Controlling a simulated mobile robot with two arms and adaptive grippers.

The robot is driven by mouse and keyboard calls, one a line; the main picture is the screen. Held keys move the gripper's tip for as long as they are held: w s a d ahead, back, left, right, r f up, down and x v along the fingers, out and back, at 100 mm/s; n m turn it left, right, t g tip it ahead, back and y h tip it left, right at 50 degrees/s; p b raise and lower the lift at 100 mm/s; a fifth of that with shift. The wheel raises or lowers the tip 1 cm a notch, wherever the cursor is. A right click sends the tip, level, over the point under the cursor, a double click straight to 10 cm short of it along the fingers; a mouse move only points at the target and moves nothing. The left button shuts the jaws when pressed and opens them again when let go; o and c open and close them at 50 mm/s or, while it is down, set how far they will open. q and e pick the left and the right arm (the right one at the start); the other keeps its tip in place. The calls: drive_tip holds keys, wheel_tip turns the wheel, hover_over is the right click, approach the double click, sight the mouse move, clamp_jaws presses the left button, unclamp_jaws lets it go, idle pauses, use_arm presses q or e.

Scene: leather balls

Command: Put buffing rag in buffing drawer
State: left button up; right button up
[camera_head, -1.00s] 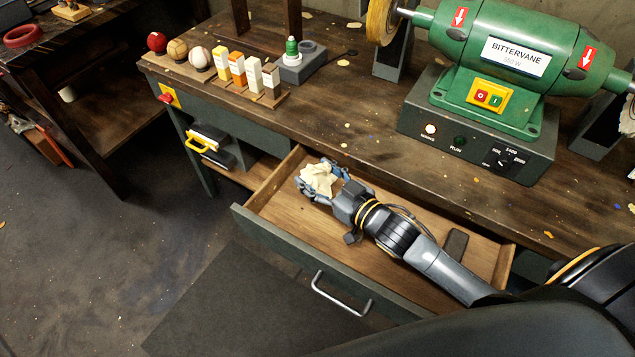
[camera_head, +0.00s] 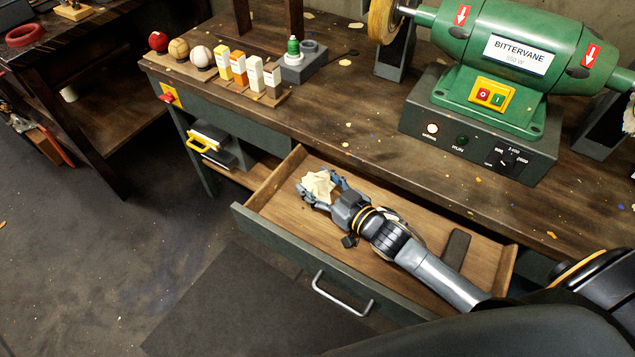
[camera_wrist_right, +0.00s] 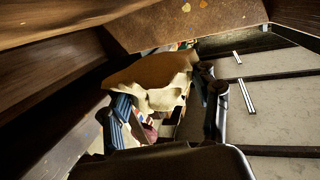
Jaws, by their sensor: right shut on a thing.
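The buffing rag (camera_head: 318,184) is a crumpled cream cloth. My right gripper (camera_head: 321,190) is shut on it, inside the open drawer (camera_head: 290,222) near its left end. The drawer has a wooden inside and a grey-green front with a metal handle. In the right wrist view the rag (camera_wrist_right: 150,90) sits between the two fingers of the right gripper (camera_wrist_right: 165,112). Whether the rag touches the drawer floor I cannot tell. My left gripper is not in view.
A dark flat block (camera_head: 456,248) lies in the drawer's right part. The bench top (camera_head: 345,110) above carries a green grinder (camera_head: 515,50), several boxes and three balls (camera_head: 178,49). A shelf with a yellow-handled item (camera_head: 200,143) is left of the drawer.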

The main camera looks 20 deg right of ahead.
drive_tip(key=shift+s+f, duration=0.3)
drive_tip(key=shift+f, duration=0.3)
drive_tip(key=o, duration=0.9)
drive_tip(key=shift+o, duration=1.2)
drive_tip(key=shift+s+a+f, duration=0.1)
drive_tip(key=shift+a+f, duration=0.05)
drive_tip(key=shift+f, duration=0.05)
drive_tip(key=shift+r, duration=0.45)
drive_tip(key=r+v, duration=0.1)
drive_tip(key=v, duration=1)
drive_tip(key=shift+d, duration=0.3)
drive_tip(key=shift+r+p, duration=0.1)
drive_tip(key=shift+p, duration=0.2)
